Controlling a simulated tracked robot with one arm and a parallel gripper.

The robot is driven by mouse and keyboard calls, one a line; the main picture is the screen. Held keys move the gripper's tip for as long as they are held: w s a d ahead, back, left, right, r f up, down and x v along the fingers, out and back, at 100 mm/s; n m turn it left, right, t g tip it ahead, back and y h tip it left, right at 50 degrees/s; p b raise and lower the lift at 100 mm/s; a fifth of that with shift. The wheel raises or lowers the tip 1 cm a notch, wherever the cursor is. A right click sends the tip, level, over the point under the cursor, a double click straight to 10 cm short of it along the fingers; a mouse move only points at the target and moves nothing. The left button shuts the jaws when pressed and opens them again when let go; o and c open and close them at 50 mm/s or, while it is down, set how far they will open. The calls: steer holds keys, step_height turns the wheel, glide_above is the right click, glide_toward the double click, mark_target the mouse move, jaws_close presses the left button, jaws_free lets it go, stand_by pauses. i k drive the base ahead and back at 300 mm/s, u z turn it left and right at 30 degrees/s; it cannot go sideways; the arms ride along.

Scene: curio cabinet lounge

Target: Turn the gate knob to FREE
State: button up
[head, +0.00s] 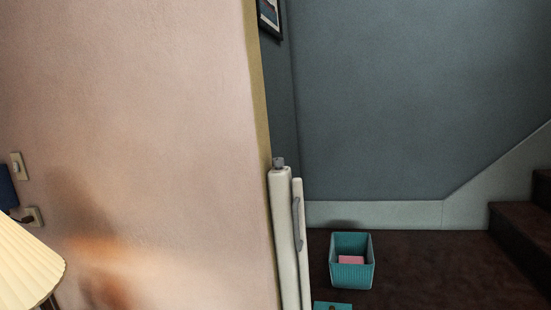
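The gate (283,240) is a pale, narrow upright housing against the end of the pink wall, right of the picture's middle. A small grey gate knob (278,162) sits on its top. The knob is small in the picture, and I cannot read any marking or tell which way it is set. A grey handle (297,222) runs along the pale bar at the gate's right side. My gripper is not in view.
The pink wall (140,130) fills the left. A pleated lampshade (25,265) stands at lower left. Beyond the gate, a teal basket (352,277) with a pink item stands on dark floor, with another teal object (332,306) nearer. Dark stairs (520,225) rise at right.

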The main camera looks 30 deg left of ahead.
mark_target(278, 163)
steer(key=i, duration=1.55)
steer(key=z, duration=0.1)
